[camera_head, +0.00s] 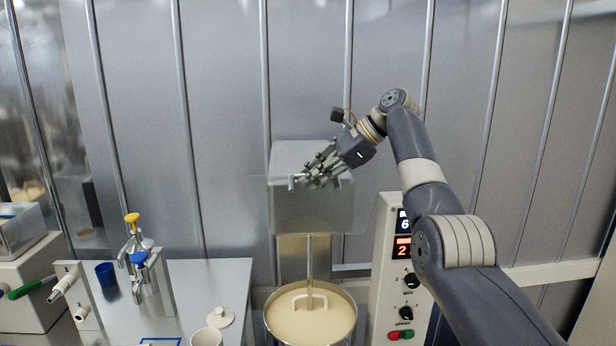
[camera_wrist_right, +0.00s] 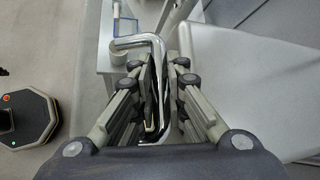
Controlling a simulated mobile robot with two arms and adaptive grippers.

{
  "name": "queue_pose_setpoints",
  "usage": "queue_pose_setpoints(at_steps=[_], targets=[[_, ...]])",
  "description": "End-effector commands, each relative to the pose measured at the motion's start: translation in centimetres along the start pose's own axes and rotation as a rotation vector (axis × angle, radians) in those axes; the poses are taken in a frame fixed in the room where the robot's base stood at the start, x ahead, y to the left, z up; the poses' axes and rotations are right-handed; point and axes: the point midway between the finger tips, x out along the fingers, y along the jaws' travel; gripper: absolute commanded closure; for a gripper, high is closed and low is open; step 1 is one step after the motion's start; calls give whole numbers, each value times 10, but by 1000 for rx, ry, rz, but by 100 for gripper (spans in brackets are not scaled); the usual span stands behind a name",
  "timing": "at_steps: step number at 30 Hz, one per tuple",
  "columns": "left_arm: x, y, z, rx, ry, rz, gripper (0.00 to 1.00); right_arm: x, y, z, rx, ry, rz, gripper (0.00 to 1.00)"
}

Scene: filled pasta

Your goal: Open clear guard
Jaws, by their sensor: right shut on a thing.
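My right gripper (camera_head: 308,180) reaches in from the right to the front of the grey mixer head (camera_head: 312,212). It is shut on the chrome handle (camera_head: 292,183). In the right wrist view the bent chrome handle (camera_wrist_right: 150,42) runs down between the fingers of the gripper (camera_wrist_right: 163,90). The clear guard itself is hard to make out; only a faint see-through area shows around the mixer head. Below, a steel bowl (camera_head: 268,318) holds pale dough or filling, with the mixer shaft (camera_head: 309,262) and paddle standing in it. My left gripper is not in view.
A steel table (camera_head: 215,285) at left carries a dispenser with yellow and blue knobs, a blue cup (camera_head: 106,274), a white cup (camera_head: 207,338) and a lid (camera_head: 220,318). A panelled metal wall is behind.

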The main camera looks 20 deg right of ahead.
Motion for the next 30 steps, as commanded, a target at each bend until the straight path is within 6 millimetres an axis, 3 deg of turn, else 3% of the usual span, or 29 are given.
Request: queue_pose_setpoints(at_steps=[14, 15, 16, 26, 30], targets=[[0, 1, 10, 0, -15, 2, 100, 0, 3, -1, 11, 2, 14, 100], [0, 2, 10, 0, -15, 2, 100, 0, 3, -1, 11, 2, 14, 83], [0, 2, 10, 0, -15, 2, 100, -1, 3, -1, 11, 2, 14, 79], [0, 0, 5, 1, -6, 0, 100, -2, 3, -1, 10, 1, 12, 79], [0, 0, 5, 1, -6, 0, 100, -12, 2, -1, 10, 1, 10, 79]])
